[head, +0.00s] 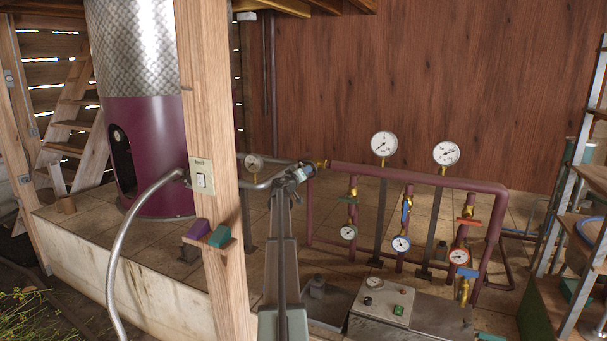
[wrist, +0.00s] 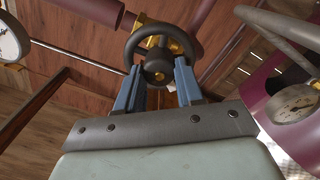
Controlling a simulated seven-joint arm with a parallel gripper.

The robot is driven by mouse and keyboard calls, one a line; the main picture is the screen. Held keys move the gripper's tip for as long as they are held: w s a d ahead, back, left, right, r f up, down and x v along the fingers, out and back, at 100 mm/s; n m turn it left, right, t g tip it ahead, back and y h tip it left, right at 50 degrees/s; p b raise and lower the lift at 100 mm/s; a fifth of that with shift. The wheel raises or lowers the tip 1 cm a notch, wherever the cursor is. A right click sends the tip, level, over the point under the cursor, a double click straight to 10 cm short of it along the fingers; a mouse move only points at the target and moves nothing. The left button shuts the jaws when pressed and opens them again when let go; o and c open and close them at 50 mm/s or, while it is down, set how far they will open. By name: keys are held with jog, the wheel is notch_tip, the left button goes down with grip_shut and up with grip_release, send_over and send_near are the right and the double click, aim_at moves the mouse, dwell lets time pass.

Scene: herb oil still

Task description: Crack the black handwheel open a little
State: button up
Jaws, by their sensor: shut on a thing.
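The black handwheel (wrist: 156,67) shows in the wrist view, upper middle, with a round rim and a central hub. It sits on a brass valve fitting (wrist: 146,21) on the maroon pipe. My gripper (wrist: 158,80) has its two blue fingers on either side of the lower part of the wheel, shut on it. In the head view my gripper (head: 301,173) is at the left end of the maroon pipe, next to the brass fitting (head: 321,164). There the wheel is mostly hidden behind the gripper.
A wooden post (head: 213,120) stands left of my arm. The maroon pipe (head: 420,176) runs right, with white dial gauges (head: 384,144) and smaller coloured valves. A metal control box (head: 382,305) stands low on the right.

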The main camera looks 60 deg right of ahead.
jog(key=o, duration=1)
jog(key=shift+o, duration=0.2)
jog(key=shift+a, duration=0.1)
jog(key=a, duration=1.3)
jog(key=shift+a, duration=0.3)
